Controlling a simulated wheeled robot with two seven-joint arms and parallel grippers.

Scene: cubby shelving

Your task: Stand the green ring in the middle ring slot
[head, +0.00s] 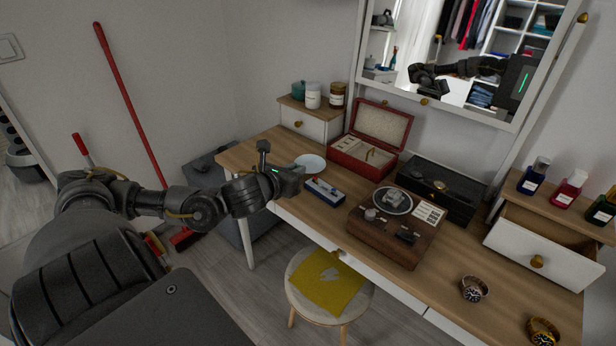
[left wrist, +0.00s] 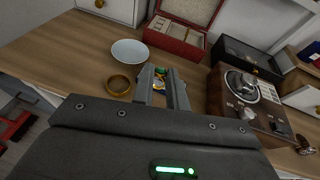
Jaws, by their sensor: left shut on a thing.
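An open red jewellery box (head: 358,158) with a cream lining stands behind the gripper. It has slots and compartments, and it also shows in the left wrist view (left wrist: 164,35). Which slot is the middle one is too small to tell. My right gripper is not in view.
A white dish (head: 311,164) and a gold bangle-like ring (left wrist: 118,85) lie near the gripper. A brown wooden box with dials (head: 385,240) and a black case (head: 441,188) stand to the right. Watches (head: 473,289) lie at the front right. A stool (head: 299,297) stands below.

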